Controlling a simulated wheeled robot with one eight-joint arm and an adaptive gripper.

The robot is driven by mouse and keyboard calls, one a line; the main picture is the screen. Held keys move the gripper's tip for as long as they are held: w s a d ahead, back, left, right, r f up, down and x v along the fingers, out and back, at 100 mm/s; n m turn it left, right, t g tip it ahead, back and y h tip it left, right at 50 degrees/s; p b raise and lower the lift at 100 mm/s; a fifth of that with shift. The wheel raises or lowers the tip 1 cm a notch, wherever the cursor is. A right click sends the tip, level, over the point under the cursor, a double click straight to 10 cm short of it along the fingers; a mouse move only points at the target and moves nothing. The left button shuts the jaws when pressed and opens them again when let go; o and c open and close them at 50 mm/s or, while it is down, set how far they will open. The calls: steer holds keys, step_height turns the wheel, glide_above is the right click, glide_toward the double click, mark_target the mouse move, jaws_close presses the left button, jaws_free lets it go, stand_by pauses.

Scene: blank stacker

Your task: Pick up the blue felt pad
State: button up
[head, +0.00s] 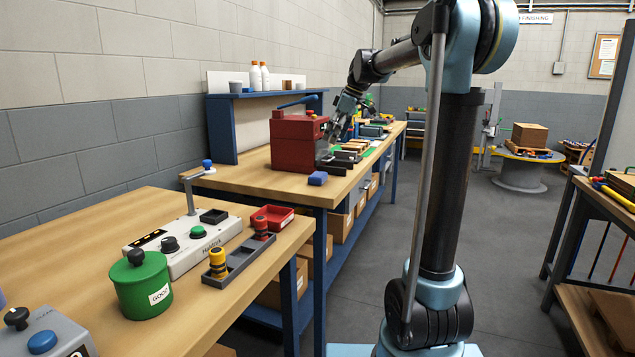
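My gripper (333,133) hangs over the same bench, beside the machine's right side, higher and farther back than the blue piece. It is apart from the blue piece. The gripper is small and dark here, so its finger opening is unclear.
Dark bars (345,160) lie right of the blue piece. A nearer bench carries a control box (188,243), a green pot (142,284), a grey tray (237,262) and a red bin (272,217). A blue shelf (222,130) stands behind. The grey floor (510,260) at right is clear.

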mark_target(319, 174)
steer(key=x, duration=1.5)
steer(key=shift+w+d+f, duration=0.1)
steer(key=shift+w+f, duration=0.05)
steer(key=shift+f, duration=0.15)
steer(key=c, duration=0.9)
